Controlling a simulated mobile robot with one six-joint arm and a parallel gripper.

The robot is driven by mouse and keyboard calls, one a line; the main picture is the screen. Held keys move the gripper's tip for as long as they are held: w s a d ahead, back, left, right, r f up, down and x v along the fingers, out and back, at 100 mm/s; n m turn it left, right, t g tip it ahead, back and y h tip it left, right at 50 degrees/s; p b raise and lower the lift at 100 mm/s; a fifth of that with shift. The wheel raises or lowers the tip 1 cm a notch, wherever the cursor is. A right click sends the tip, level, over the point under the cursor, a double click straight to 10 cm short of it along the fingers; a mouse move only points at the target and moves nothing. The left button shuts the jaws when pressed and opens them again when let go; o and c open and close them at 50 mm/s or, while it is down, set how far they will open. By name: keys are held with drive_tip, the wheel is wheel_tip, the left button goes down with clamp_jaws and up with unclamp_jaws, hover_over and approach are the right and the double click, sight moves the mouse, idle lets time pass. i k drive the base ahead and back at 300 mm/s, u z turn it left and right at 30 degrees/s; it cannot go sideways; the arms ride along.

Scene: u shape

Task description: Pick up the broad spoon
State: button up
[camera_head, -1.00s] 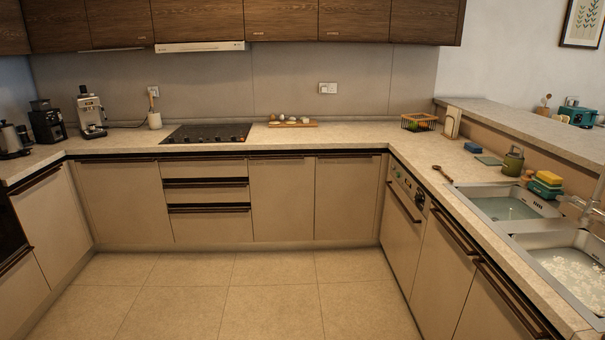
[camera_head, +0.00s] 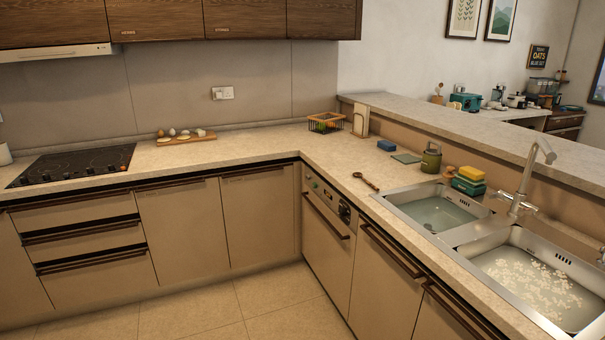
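A dark brown spoon (camera_head: 366,181) lies on the right-hand counter (camera_head: 328,165) in the head view. It is just left of the left sink basin, near the counter's front edge. It looks like the broad spoon, but it is small at this distance. My gripper is not in view.
Two sink basins, the left one (camera_head: 437,207) and the right one (camera_head: 535,275), sit right of the spoon, with a tall tap (camera_head: 525,175). The floor (camera_head: 215,318) in front is clear.

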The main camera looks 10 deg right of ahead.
sight(357, 175)
drive_tip(key=z, duration=0.4)
drive_tip(key=i, duration=0.85)
drive_tip(key=z, duration=0.85)
drive_tip(key=k, duration=0.45)
drive_tip(key=z, duration=0.9)
